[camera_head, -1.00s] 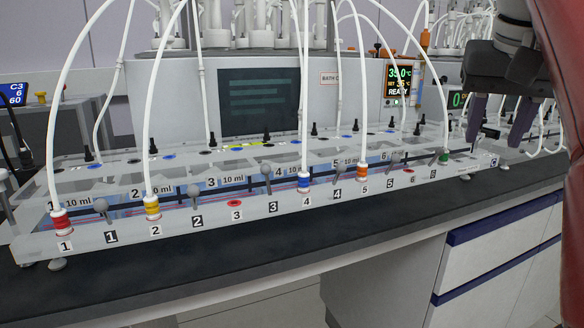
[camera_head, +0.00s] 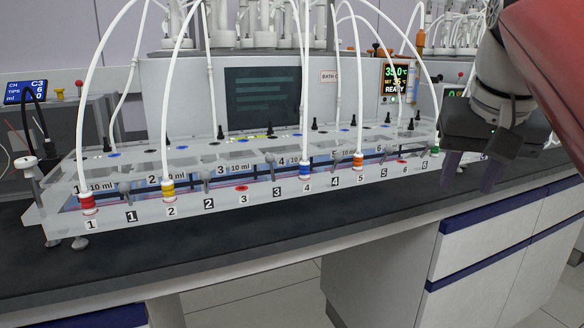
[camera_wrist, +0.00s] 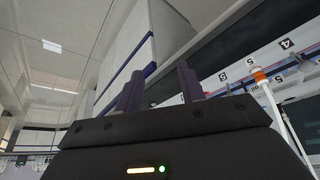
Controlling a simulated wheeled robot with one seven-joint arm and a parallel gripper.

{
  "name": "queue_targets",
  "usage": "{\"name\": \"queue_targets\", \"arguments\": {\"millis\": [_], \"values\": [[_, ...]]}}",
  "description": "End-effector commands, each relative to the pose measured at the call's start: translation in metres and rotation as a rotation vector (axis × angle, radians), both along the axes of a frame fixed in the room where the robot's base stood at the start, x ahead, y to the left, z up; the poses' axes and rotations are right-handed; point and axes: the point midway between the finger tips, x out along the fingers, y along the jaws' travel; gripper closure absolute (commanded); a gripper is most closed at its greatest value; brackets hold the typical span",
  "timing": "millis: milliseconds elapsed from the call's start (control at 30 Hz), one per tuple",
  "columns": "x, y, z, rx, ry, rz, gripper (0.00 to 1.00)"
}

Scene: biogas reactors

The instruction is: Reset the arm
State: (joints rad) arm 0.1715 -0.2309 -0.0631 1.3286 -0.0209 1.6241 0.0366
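My arm reaches in from the right edge of the head view, with my gripper (camera_head: 468,180) hanging at the right end of the long clear rack (camera_head: 330,190). Its two purple-grey fingers are apart with nothing between them. In the wrist view my gripper (camera_wrist: 159,88) also shows its fingers spread and empty. The gripper hides part of the bench behind it; I cannot tell how far it is from the rack's end.
The rack carries numbered ports, small levers and white hoses with coloured collars, such as the red collar (camera_head: 87,204). A screen (camera_head: 262,98) and a temperature display (camera_head: 397,79) stand behind. The dark bench top (camera_head: 230,245) is bare in front; drawers (camera_head: 500,245) are below right.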

Motion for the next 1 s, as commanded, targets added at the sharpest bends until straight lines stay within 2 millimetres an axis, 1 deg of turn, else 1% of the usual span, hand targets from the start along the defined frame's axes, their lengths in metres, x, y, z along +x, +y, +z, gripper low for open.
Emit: {"name": "queue_targets", "arguments": {"millis": [167, 200, 267, 300, 500, 600, 700, 800, 1000], "values": [[-0.015, 0.024, -0.058, -0.001, -0.016, 0.076, 0.61], [-0.020, 0.031, -0.075, -0.002, -0.020, 0.095, 0.61], [-0.029, 0.041, -0.103, -0.004, -0.029, 0.125, 0.61], [-0.035, 0.047, -0.122, -0.005, -0.034, 0.144, 0.61], [-0.070, 0.072, -0.215, -0.014, -0.057, 0.226, 0.61], [-0.085, 0.079, -0.249, -0.018, -0.064, 0.254, 0.61], [-0.094, 0.083, -0.271, -0.020, -0.070, 0.268, 0.61], [-0.098, 0.085, -0.281, -0.021, -0.073, 0.276, 0.61], [-0.098, 0.085, -0.281, -0.021, -0.073, 0.276, 0.61]]}}
